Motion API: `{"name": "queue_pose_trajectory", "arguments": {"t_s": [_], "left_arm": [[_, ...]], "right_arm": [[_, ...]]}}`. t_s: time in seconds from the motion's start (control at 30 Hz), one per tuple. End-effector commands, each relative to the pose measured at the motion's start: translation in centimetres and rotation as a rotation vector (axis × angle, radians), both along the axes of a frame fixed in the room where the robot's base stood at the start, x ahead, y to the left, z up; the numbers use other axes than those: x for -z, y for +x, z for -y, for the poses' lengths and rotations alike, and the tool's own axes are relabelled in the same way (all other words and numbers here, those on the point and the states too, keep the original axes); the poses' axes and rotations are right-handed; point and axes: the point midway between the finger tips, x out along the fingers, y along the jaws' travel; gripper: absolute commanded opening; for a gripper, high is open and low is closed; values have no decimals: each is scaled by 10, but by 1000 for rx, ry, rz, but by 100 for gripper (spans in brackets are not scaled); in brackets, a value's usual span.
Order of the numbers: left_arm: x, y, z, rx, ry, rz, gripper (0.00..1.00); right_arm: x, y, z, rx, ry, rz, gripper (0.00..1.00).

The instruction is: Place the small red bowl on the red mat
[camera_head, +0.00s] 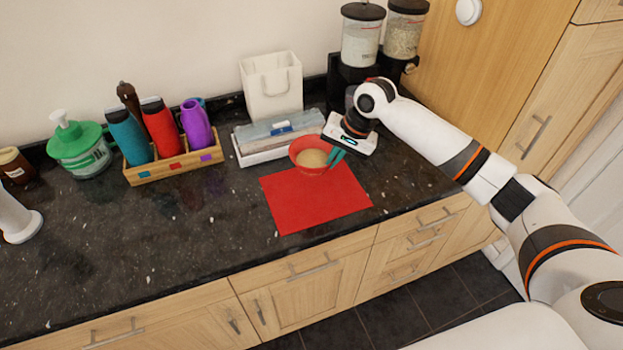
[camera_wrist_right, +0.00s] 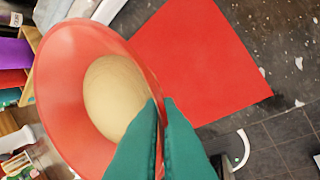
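The small red bowl (camera_head: 312,156) with a beige round patch inside is at the back edge of the red mat (camera_head: 315,202), overlapping it in the head view. My right gripper (camera_head: 336,157) has teal fingers at the bowl's right rim. In the right wrist view, the fingers (camera_wrist_right: 162,112) are shut on the rim of the bowl (camera_wrist_right: 62,90), with the mat (camera_wrist_right: 200,60) beyond it. I cannot tell how high the bowl is above the counter. The mat lies flat and bare near the counter's front edge. My left gripper is not in view.
A white tray (camera_head: 246,155) with a lidded box stands behind the bowl. A wooden caddy (camera_head: 172,174) with bottles and a purple jug, a green pump bottle (camera_head: 80,150), a white holder (camera_head: 272,88) and dispensers (camera_head: 362,38) line the back. The dark counter left of the mat is clear.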

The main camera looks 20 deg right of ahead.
Motion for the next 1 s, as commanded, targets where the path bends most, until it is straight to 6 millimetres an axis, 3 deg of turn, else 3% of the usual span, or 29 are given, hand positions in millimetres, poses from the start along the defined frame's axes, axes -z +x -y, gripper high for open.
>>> {"name": "queue_pose_trajectory", "arguments": {"t_s": [0.17,0.63,1.0], "left_arm": [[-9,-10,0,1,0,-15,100],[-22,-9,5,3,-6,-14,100],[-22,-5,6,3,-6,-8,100]], "right_arm": [[25,1,2,11,-2,-5,0],[88,1,1,7,-1,-2,0],[97,1,1,6,-1,2,0]]}}
